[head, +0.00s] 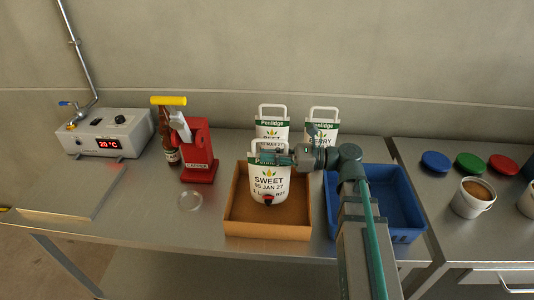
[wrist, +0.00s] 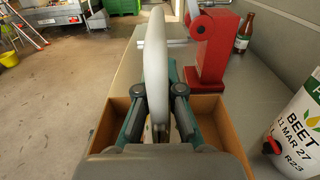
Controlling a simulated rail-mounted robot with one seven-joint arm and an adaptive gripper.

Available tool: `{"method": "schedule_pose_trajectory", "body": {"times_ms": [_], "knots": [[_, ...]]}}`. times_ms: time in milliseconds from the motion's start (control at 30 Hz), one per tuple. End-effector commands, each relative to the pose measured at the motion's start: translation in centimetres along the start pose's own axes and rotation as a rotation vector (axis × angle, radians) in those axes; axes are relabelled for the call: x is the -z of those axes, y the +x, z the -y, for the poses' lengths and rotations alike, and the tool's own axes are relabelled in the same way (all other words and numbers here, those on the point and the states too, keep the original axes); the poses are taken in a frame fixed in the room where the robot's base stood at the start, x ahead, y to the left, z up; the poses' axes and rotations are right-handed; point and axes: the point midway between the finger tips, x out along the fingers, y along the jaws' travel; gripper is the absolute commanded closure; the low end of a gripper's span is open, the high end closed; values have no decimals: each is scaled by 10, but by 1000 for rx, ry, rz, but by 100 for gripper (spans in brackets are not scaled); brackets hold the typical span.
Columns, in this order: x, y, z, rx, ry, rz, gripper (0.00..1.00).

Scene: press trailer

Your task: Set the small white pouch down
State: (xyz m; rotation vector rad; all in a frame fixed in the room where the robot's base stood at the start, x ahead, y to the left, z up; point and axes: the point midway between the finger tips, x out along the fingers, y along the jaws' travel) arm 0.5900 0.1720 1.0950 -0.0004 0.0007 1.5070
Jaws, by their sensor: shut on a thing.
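The small white pouch (head: 268,182) has a green Penlidge band, a "SWEET 05 JAN 27" label and a red tap near its bottom. It stands upright over the brown cardboard tray (head: 267,230) in the head view; I cannot tell whether its base touches the tray floor. My gripper (head: 274,157) is shut on the pouch near its top, from the right side. In the wrist view the pouch (wrist: 156,60) shows edge-on as a white strip between my two fingers (wrist: 158,108), with tray walls on both sides. The pouch's underside is hidden.
Two similar white pouches, beet (head: 272,128) and berry (head: 323,121), stand behind the tray. A blue crate (head: 408,237) is to the right. The red capper (head: 198,158), a brown bottle (head: 169,145) and a clear round dish (head: 189,201) are left.

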Motion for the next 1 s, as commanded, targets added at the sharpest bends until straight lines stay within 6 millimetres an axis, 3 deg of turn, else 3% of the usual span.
{"method": "schedule_pose_trajectory", "body": {"times_ms": [367,800,833,900,1000], "knots": [[30,-2,3,0,0,5,100],[35,-2,3,0,0,4,100],[36,-2,3,0,1,0,89],[36,-2,3,0,0,0,78],[36,-2,3,0,0,0,69]]}}
